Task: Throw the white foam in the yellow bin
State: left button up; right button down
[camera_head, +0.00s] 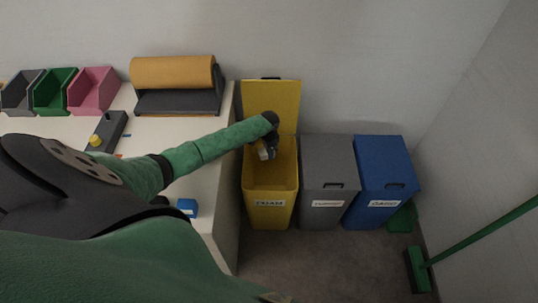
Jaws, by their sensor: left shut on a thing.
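The yellow bin (270,207) stands at the right end of the white table, labelled FOAM, with its lid (283,98) raised against the wall. My left arm reaches across the table, and my left gripper (264,152) is over the bin's opening, pointing down. It is shut on a small pale piece, seemingly the white foam, mostly hidden by the dark fingers and wrist. I cannot tell how deep the fingers are inside the bin. My right gripper is not in view.
A grey bin (322,208) and a blue bin (376,211), both closed, stand right of the yellow one. The white table (211,168) holds coloured trays, an orange roll and a small blue item (187,207). A green broom (480,234) is at right.

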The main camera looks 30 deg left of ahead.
pick_arm(q)
jog(key=shift+f, duration=0.15)
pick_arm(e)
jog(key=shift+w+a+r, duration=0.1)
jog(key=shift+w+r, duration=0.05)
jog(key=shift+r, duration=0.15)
pick_arm(q)
jog(key=o, duration=1)
jog(key=shift+o, duration=0.2)
jog(key=shift+r+b, duration=0.3)
jog(key=shift+r, duration=0.25)
jog(key=shift+r+b, duration=0.75)
jog(key=shift+r, duration=2.6)
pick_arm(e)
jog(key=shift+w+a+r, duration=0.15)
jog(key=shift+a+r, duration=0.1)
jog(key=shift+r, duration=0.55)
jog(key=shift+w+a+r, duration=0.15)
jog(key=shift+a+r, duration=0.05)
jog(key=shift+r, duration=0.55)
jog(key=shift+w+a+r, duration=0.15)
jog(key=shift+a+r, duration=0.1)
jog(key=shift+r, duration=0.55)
pick_arm(q)
jog(key=shift+d, duration=0.1)
